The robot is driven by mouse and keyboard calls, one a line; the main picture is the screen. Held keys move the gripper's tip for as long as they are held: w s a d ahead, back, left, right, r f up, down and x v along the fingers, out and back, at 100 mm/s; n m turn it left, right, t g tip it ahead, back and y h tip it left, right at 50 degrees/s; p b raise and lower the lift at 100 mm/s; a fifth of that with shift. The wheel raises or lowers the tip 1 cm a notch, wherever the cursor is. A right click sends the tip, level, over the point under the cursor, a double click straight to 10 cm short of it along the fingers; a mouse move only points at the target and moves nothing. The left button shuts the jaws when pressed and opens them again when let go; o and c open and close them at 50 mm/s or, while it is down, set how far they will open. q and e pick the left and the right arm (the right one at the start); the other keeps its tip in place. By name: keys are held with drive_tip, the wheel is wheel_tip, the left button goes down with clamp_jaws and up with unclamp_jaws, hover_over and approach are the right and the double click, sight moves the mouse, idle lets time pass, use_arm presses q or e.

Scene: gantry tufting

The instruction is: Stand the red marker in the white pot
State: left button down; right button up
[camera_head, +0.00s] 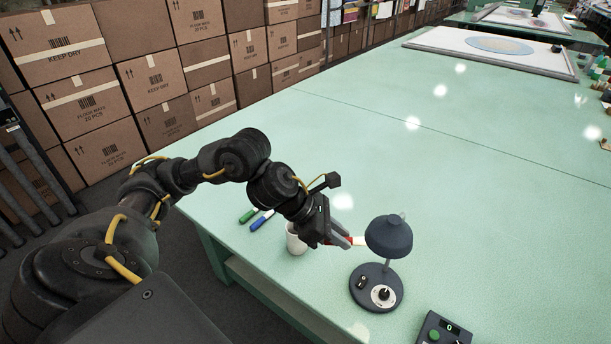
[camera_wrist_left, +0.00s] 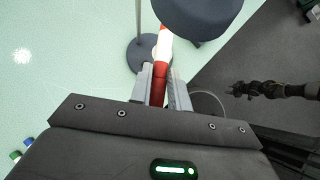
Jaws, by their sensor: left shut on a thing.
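My left gripper (camera_head: 345,238) is shut on the red marker (camera_head: 358,241), just left of the desk lamp in the head view. In the left wrist view the marker (camera_wrist_left: 164,48), red with a white section, lies between the fingers (camera_wrist_left: 164,84) and points toward the lamp. The white pot (camera_head: 294,241) stands upright on the green table, below and left of the gripper, partly covered by it. A round grey rim (camera_wrist_left: 210,99) beside the fingers in the left wrist view seems to be the pot. My right gripper (camera_wrist_left: 236,89) shows small at the right there; its jaws are unclear.
A dark desk lamp (camera_head: 375,287) stands close to the gripper. A green marker (camera_head: 249,215) and a blue marker (camera_head: 262,220) lie left of the pot. A control box (camera_head: 444,330) sits at the bottom. The table's middle is clear.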

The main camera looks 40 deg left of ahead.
use_arm(q)
drive_tip(key=shift+s+a+r+n+t+y, duration=0.2)
drive_tip(key=shift+a+r+n+t+y, duration=0.15)
drive_tip(key=shift+a+n+y, duration=0.3)
drive_tip(key=shift+w+a+n+y, duration=0.2)
drive_tip(key=shift+n+y, duration=0.35)
drive_tip(key=shift+n, duration=0.2)
drive_tip(key=w+a+r+n+h+p, duration=0.1)
drive_tip(key=a+n, duration=0.7)
drive_tip(key=n, duration=0.8)
drive_tip(key=w+a+n+h+p, duration=0.1)
drive_tip(key=w+a+n+p, duration=0.2)
drive_tip(key=a+n, duration=0.6)
drive_tip(key=n, duration=0.8)
drive_tip(key=shift+w+r, duration=0.25)
drive_tip(key=shift+r, duration=0.1)
